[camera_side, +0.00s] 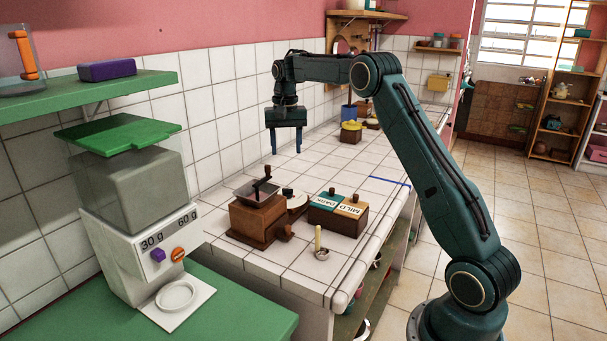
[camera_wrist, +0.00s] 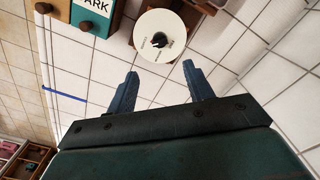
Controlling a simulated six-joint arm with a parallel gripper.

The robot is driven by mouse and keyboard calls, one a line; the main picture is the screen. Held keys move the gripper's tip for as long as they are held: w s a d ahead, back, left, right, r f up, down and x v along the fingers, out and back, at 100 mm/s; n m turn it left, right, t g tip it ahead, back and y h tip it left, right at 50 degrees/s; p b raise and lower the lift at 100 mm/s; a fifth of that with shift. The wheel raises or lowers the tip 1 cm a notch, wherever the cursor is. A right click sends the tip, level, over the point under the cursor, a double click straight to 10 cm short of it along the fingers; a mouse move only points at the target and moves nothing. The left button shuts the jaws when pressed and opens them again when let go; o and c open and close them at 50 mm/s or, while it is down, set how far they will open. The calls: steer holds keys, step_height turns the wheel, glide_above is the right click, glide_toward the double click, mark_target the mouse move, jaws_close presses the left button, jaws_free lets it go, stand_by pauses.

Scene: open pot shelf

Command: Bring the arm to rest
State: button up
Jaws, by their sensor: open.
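My gripper (camera_side: 286,143) hangs over the white tiled counter (camera_side: 330,165), pointing down. Its two fingers are apart with nothing between them. In the wrist view my gripper (camera_wrist: 158,82) also shows open and empty, with bare tile between and around the fingertips. My arm rises from its base at the lower right and bends over at the top.
A wooden grinder (camera_side: 258,218), a round white dial (camera_wrist: 159,36), and a box marked DARK and MILD (camera_side: 338,213) stand on the counter. A small scoop (camera_side: 320,245) lies in front. A dispenser (camera_side: 140,225) stands left.

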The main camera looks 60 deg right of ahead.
steer(key=s+a+r+n+t, duration=0.1)
steer(key=s+a+r+n, duration=0.1)
steer(key=s+a+r, duration=0.5)
steer(key=s+a+r+n+t, duration=0.25)
steer(key=s+a+r, duration=0.3)
steer(key=a, duration=0.35)
steer(key=s+a+f+n, duration=0.2)
steer(key=s+a, duration=0.1)
steer(key=s, duration=0.4)
steer(key=s+a+f+n+t, duration=0.1)
steer(key=s+a+f, duration=0.1)
steer(key=s, duration=0.5)
steer(key=s+a+f+n+t, duration=0.1)
steer(key=s+a+f+n, duration=0.1)
steer(key=s+a, duration=0.2)
steer(key=shift+s+a+f+n, duration=0.2)
steer(key=shift+s+f+n, duration=0.15)
steer(key=shift+s, duration=1.5)
